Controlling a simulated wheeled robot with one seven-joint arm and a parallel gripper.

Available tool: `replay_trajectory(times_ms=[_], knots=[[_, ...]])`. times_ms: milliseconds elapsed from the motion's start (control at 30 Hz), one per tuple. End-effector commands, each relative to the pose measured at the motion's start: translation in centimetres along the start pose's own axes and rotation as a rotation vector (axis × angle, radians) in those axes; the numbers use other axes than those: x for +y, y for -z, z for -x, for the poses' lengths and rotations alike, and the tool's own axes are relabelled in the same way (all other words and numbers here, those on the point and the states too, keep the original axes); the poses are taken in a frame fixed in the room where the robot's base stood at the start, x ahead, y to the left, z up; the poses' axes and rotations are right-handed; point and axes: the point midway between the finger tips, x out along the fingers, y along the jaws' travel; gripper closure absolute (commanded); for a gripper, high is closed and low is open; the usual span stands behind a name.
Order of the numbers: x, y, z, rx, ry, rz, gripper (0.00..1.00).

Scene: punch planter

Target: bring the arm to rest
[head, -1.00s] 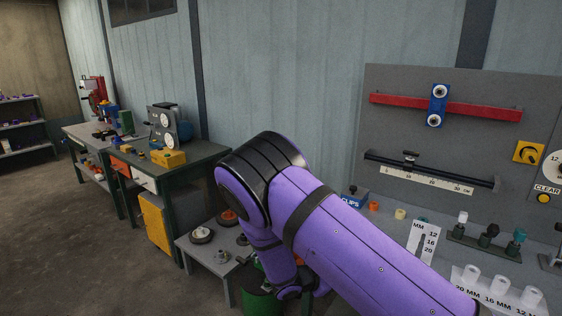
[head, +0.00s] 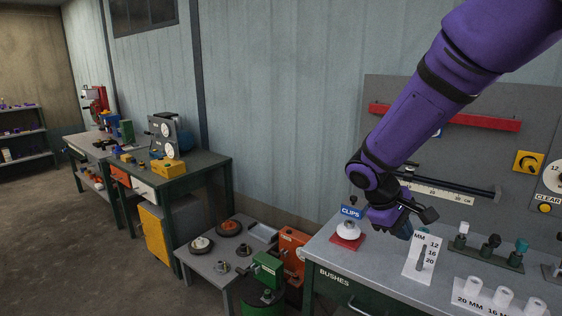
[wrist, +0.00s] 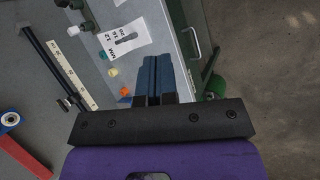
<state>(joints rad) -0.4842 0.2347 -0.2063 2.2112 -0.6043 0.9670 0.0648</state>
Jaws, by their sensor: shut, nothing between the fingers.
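My purple arm reaches in from the upper right of the head view. My gripper (head: 404,230) points down over the grey bench (head: 325,248), between the CLIPS box and the white size card. I cannot tell its exact height above the bench top. In the wrist view my gripper (wrist: 154,76) shows its two blue fingers side by side, closed together with nothing between them.
A white knob on a red pad (head: 347,239) and the CLIPS box (head: 352,211) are at left. A wall panel (head: 400,92) rises behind. A low table (head: 205,261) stands left.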

Motion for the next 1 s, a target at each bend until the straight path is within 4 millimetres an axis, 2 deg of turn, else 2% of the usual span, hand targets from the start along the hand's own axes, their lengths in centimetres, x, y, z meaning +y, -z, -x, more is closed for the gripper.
replay_trajectory(times_ms=[33, 200, 433, 667, 1000], knots=[[0.5, -1.4, 0.8, 0.026, 0.027, -0.038, 1.0], [1.2, -5.5, 3.1, 0.106, 0.114, -0.156, 1.0], [1.3, -11.1, 5.8, 0.223, 0.214, -0.311, 1.0], [0.5, -16.3, 8.2, 0.347, 0.294, -0.458, 1.0], [-2.2, -22.8, 10.8, 0.532, 0.371, -0.654, 1.0]])
